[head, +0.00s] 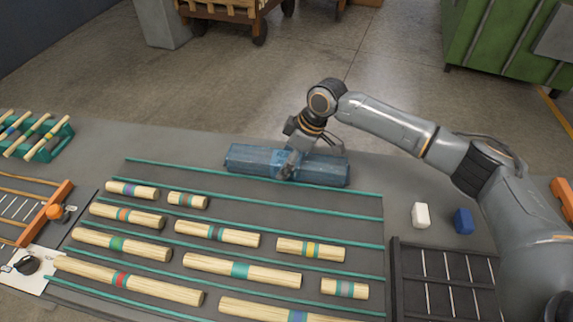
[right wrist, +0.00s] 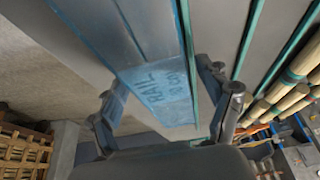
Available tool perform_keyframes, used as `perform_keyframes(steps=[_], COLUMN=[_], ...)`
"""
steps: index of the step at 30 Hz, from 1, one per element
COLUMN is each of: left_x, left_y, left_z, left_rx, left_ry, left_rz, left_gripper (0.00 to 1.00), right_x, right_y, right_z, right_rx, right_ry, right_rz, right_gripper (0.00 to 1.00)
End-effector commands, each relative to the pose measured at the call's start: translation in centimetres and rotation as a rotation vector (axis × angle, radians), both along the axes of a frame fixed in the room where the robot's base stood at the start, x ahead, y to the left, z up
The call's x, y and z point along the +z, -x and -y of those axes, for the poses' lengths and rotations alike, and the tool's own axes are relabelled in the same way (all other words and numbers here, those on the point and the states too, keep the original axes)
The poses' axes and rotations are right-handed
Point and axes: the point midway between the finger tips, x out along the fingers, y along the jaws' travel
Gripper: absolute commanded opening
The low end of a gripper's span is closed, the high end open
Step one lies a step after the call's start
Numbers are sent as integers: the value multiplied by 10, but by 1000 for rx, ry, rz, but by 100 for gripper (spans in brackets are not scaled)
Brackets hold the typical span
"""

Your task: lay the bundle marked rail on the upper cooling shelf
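The bundle marked rail is a long, blue-wrapped block (head: 252,158) lying at the far edge of the grey table. Its RAIL lettering shows in the right wrist view (right wrist: 168,88). My right gripper (head: 287,165) is down over the middle of the bundle. In the right wrist view its fingers (right wrist: 162,80) stand on either side of the bundle, with a sliver of teal strip showing between the bundle and the right finger. The gripper looks open around it. My left gripper is out of view. I cannot make out the upper cooling shelf.
Several banded wood spindles (head: 240,270) lie between teal strips in front of the bundle. A dark rack (head: 396,270), a white block (head: 421,215) and a blue block (head: 464,221) are at right. A wooden cart (head: 222,12) and green container (head: 500,40) stand beyond open floor.

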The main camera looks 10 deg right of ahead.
Motion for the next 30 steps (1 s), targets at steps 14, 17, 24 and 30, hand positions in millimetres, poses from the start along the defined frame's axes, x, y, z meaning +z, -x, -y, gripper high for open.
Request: perform_keyframes(steps=[14,17,24,30], left_x=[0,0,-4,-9], left_y=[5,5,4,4], left_z=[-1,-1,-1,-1], left_rx=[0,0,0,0], left_ry=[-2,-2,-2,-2], left_rz=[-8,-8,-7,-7], left_gripper=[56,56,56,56], right_x=[2,2,13,42], right_y=[-1,-1,-1,6], right_z=[0,0,-1,-2], right_rx=[0,1,0,3], right_ry=[-2,-2,-4,-3], right_rz=[2,2,5,5], right_gripper=[0,0,0,0])
